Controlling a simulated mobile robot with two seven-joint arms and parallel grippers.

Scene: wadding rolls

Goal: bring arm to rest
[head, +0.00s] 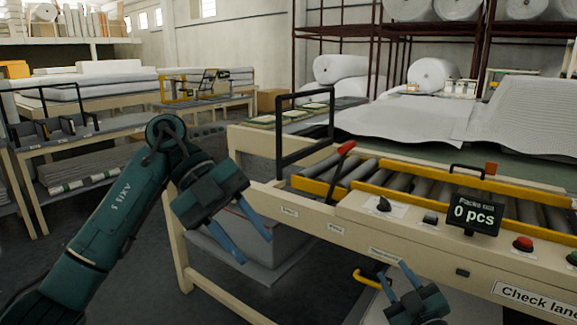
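My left arm (110,215) comes in from the left, bent at a raised elbow. Its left gripper (254,250) points down to the right, in front of the bench's left end. Its two blue fingers are apart with nothing between them. My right gripper (392,270) shows at the bottom right, in front of the bench's front panel. Its two blue fingers point up and are apart, with nothing visible between them. The rest of the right arm is out of view.
A roller bench (355,228) with yellow rails, buttons and a display (474,212) reading "0 pcs" stands close in front. A black frame (305,135) rises at its left end. White wadding (400,122) lies behind. Tables (100,130) stand at left; grey floor (135,285) is open below.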

